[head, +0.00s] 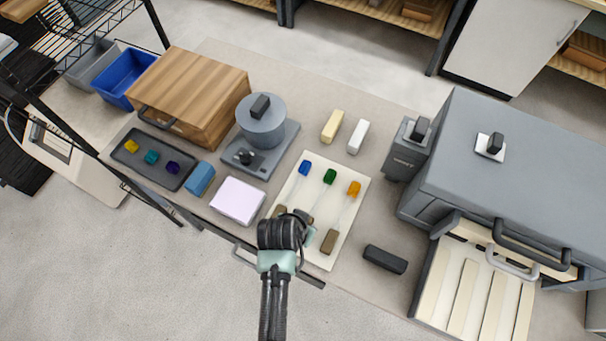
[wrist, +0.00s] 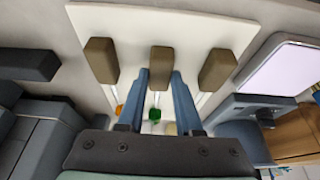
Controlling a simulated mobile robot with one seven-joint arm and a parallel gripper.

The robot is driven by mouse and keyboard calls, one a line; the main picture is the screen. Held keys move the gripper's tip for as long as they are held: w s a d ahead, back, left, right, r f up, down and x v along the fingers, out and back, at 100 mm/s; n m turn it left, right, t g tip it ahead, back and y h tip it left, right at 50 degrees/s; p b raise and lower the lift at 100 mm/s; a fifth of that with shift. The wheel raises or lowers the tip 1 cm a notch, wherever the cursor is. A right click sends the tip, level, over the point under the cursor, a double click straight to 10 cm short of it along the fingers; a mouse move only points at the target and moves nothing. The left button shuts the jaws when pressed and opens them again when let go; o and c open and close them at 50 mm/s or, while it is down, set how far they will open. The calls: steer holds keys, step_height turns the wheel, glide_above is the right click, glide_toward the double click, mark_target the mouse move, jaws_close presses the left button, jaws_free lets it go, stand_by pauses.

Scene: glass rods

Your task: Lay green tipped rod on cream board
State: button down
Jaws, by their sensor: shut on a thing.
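The cream board (head: 349,218) lies on the bench with three clear rods over it, each with a coloured tip and a brown block end. The green tipped rod (head: 330,176) is in the middle, its green tip pointing away from me. My gripper (head: 304,215) is over the board's near part, its fingers shut on this rod near its brown end (wrist: 161,62). In the wrist view, the green tip (wrist: 154,115) shows between my fingers (wrist: 160,85). I cannot tell whether the rod touches the board. The blue tipped rod (head: 305,168) is to its left, the orange tipped rod (head: 353,189) to its right.
A lilac pad (head: 238,200) and a blue block (head: 200,178) are left of the board. A dark block (head: 384,259) lies to the right. A hotplate with a grey pot (head: 262,125) stands behind left. A large grey cabinet (head: 510,160) with an open slatted drawer is right.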

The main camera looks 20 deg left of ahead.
steer(key=c, duration=0.5)
jaws_free()
steer(key=shift+s+r, duration=0.1)
steer(key=v, duration=1.2)
steer(key=shift+r+b, duration=0.3)
steer(key=shift+r, duration=0.1)
steer(key=shift+s, duration=0.1)
